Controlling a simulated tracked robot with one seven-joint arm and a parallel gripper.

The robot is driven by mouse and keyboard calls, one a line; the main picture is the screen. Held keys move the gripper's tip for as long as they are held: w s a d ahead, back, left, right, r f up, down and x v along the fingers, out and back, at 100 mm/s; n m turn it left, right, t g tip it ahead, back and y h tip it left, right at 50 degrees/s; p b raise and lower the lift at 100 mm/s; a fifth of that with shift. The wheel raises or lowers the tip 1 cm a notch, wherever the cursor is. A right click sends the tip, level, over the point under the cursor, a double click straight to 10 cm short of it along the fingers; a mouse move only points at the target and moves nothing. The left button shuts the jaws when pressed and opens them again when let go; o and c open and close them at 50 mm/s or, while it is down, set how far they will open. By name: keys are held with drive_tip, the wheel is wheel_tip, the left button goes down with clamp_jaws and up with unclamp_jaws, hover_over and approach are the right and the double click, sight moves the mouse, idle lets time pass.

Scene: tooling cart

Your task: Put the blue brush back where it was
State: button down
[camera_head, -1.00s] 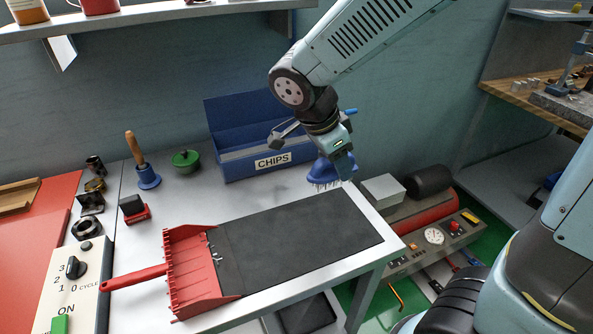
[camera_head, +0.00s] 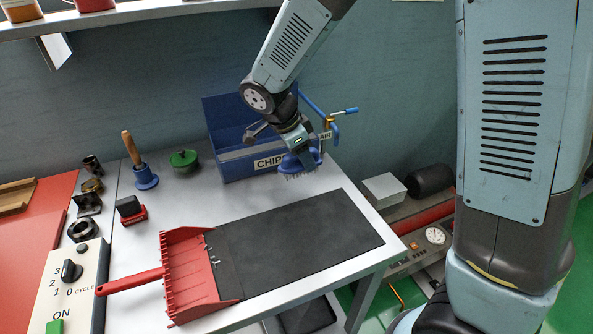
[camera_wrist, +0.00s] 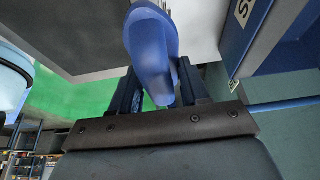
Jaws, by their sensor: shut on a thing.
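The blue brush (camera_head: 297,162) is in my gripper (camera_head: 303,148), just in front of the right end of the blue CHIPS bin (camera_head: 235,165). Its bristles point down, close to the grey table top (camera_head: 330,178); I cannot tell whether they touch it. In the wrist view the blue brush body (camera_wrist: 152,50) sits between the two dark fingers of my gripper (camera_wrist: 157,88). The red dustpan (camera_head: 190,275) lies at the front left of the dark mat (camera_head: 300,240), with a few small bits at its lip.
A blue-handled air fitting (camera_head: 345,111) with an AIR tag stands just right of the bin. The mat is clear of large objects.

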drive_tip(key=shift+w+a+f, duration=0.35)
drive_tip(key=shift+w+f, duration=0.05)
drive_tip(key=shift+f, duration=0.2)
drive_tip(key=shift+w+a+f, duration=0.3)
drive_tip(key=shift+w+f, duration=0.1)
drive_tip(key=shift+f, duration=0.2)
drive_tip(key=shift+w+a+f, duration=0.35)
drive_tip(key=shift+w+f, duration=0.05)
drive_tip(key=shift+f, duration=1.75)
drive_tip(key=c, duration=0.5)
unclamp_jaws()
drive_tip(key=shift+c, duration=0.2)
drive_tip(key=v, duration=1.2)
